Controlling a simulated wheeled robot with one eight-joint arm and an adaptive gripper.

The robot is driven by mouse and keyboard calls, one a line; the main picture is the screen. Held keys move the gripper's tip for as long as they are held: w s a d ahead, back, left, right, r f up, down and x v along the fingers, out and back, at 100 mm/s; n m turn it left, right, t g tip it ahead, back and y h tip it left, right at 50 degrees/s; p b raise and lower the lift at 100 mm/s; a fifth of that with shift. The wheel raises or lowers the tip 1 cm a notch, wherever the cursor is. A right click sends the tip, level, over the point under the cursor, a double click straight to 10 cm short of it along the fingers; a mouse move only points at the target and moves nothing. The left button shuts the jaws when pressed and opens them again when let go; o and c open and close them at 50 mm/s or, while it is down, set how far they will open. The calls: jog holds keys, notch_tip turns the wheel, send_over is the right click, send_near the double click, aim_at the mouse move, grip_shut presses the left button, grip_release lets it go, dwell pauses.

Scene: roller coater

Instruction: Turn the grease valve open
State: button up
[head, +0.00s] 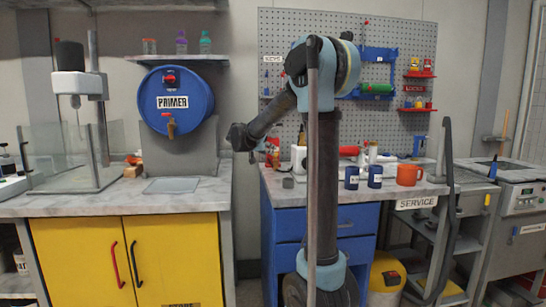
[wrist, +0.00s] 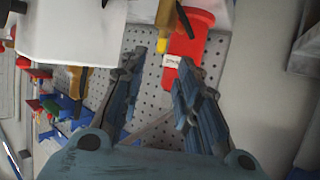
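My gripper (wrist: 161,64) is open and empty in the wrist view, its two blue-grey fingers spread apart. Just beyond the fingertips is a brass-coloured fitting with a yellow end (wrist: 164,28), in front of a red body (wrist: 192,34) with a small white label. I cannot tell surely that this fitting is the grease valve. The fingers look apart from it. In the head view my gripper (head: 266,149) is small and partly hidden, over the left end of the blue bench. A red cylinder (head: 349,151) lies on that bench, partly behind my arm.
Blue cups (head: 352,178) and an orange mug (head: 409,174) stand on the bench's right. The PRIMER drum (head: 183,92) with a brass tap (head: 171,128) stands left, above yellow cabinets (head: 83,262). A pegboard (head: 283,52) backs the bench. A pale box (wrist: 75,32) fills the wrist view's upper left.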

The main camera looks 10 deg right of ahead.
aim_at(276, 156)
jog(key=x, duration=0.8)
jog(key=shift+d, duration=0.1)
